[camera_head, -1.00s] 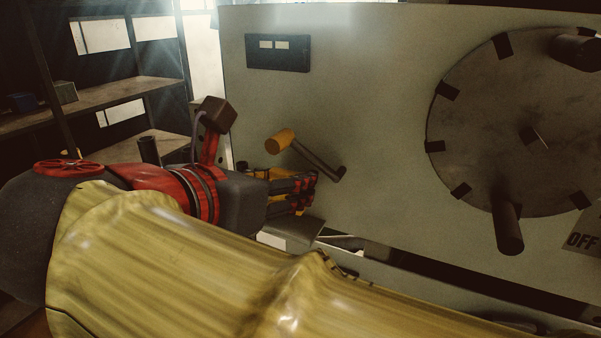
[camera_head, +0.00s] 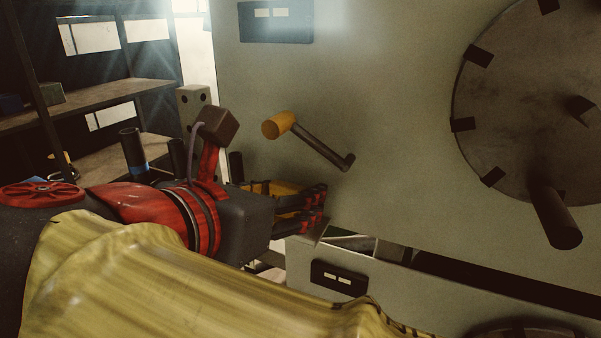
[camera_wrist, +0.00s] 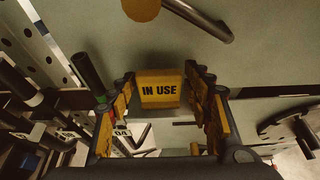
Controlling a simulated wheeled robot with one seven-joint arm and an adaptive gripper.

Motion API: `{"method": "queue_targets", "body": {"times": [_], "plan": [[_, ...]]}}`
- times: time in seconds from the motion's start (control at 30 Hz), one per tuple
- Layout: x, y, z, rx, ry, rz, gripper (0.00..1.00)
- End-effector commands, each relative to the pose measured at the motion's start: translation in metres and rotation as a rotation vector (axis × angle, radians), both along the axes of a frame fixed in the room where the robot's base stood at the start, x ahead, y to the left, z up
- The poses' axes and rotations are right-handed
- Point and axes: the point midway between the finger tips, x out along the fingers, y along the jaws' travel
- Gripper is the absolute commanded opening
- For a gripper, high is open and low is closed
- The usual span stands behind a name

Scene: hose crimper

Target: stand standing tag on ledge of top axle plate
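The standing tag (camera_wrist: 160,92) is a small yellow block marked "IN USE". In the head view my gripper (camera_head: 318,206) points right, close before the pale machine panel, below the yellow-knobbed crank. The fingers largely hide the tag there. A pale ledge (camera_head: 309,241) lies just below the fingertips, above a small dark plate (camera_head: 338,278). I cannot tell whether the tag touches it.
The crank (camera_head: 318,146) juts from the panel (camera_head: 400,80) just above my gripper. A large round disc (camera_head: 520,110) with a thick dark handle (camera_head: 556,218) is at the right. Shelves (camera_head: 110,95) stand at the left.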

Motion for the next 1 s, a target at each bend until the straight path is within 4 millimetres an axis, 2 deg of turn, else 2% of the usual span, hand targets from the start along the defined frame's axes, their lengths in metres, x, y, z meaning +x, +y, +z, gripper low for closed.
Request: {"method": "queue_targets", "body": {"times": [0.13,0.57,1.0], "plan": [[0.000,0.000,0.000,0.000,0.000,0.000,0.60],[-0.005,0.003,0.007,0.000,0.000,0.001,0.60],[-0.070,0.030,0.038,-0.001,-0.001,0.004,0.60]]}}
